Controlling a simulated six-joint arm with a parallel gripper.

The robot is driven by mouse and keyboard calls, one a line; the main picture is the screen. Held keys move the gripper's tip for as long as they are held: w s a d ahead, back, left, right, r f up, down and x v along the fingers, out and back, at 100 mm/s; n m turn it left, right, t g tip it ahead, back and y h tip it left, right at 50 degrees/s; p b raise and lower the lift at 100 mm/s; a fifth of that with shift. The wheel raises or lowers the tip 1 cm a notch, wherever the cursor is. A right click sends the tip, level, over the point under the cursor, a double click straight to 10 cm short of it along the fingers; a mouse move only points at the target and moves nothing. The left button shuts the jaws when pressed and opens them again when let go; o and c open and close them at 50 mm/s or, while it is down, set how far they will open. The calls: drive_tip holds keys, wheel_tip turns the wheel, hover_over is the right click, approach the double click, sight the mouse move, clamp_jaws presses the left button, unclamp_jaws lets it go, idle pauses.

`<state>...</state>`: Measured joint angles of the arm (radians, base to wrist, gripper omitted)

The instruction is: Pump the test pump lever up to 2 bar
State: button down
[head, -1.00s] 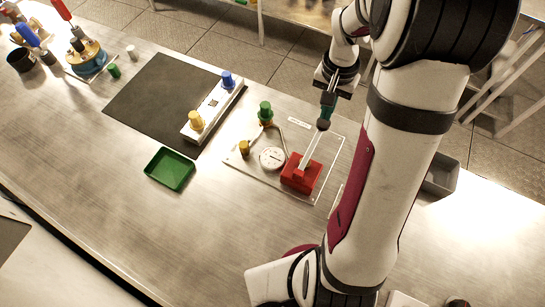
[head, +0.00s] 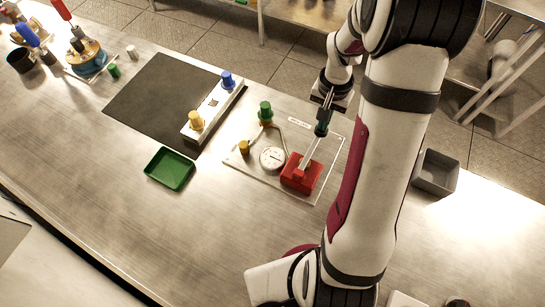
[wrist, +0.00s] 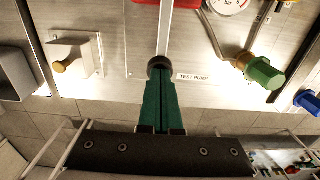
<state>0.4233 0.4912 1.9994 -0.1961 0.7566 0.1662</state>
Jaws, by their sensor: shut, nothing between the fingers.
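The test pump has a red body (head: 301,173) and a long silvery lever (head: 311,152) that slants up and away from it. The lever's dark round knob (wrist: 159,64) shows in the wrist view, right at the tips of my gripper (wrist: 158,82). My gripper's green fingers are together, with nothing between them, and seem to touch the knob from its end or top. In the head view my gripper (head: 321,129) covers most of the knob. The round white gauge (head: 271,158) stands left of the pump; its reading is too small to tell.
A valve block (head: 212,108), dark mat (head: 150,100) and green tray (head: 169,169) lie left. A grey bin (head: 436,172) stands right, behind my arm.

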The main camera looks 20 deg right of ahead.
drive_tip(key=shift+f, duration=0.3)
drive_tip(key=shift+r, duration=2.6)
wheel_tip(320, 180, up, 6)
